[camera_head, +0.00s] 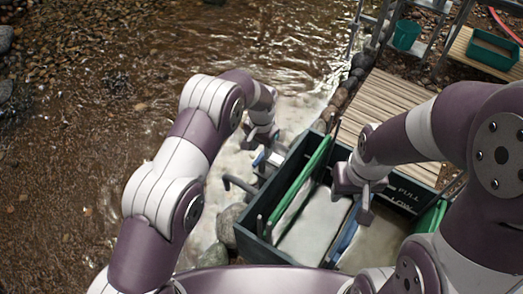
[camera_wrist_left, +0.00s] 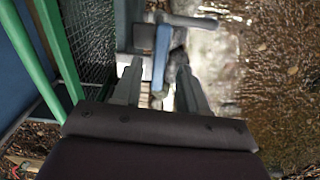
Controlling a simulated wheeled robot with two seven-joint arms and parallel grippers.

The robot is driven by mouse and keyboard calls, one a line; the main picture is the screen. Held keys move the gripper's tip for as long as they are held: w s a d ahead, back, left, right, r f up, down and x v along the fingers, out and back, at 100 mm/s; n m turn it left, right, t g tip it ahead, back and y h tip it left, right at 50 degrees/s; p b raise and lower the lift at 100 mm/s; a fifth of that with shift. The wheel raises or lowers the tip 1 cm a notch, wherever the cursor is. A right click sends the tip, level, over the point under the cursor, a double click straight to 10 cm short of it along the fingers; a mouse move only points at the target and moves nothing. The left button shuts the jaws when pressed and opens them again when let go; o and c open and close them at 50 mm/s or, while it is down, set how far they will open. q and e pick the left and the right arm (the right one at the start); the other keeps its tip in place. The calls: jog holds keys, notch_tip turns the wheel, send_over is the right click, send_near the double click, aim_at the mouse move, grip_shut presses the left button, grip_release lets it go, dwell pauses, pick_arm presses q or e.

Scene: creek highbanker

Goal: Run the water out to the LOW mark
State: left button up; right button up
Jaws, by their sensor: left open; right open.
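The dark green tank (camera_head: 247,238) holds pale, cloudy water (camera_head: 313,228). Lettering that looks like FULL and, below it, LOW (camera_head: 400,205) is on its right inner wall. A blue lever (camera_wrist_left: 161,58) on a grey valve body stands at the tank's outer left side; in the head view the blue part (camera_head: 258,159) is partly hidden by my left gripper (camera_head: 264,144). In the left wrist view my left gripper (camera_wrist_left: 158,88) is open with its fingers to either side of the lever, not closed on it. My right gripper (camera_head: 361,202) is open and empty over the tank.
A green-edged screen (camera_head: 297,180) and a blue bar (camera_head: 347,232) cross the tank. A grey spout (camera_head: 238,185) sticks out left over stones and the creek (camera_head: 110,100). A slatted wooden deck (camera_head: 390,110) lies behind. A green bucket (camera_head: 406,35) and tray (camera_head: 493,50) stand back right.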

aim_at(262, 155)
pick_arm(q)
notch_tip(262, 155, up, 10)
jog(key=shift+r+p, duration=0.2)
jog(key=shift+p, duration=0.15)
dwell(0.8)
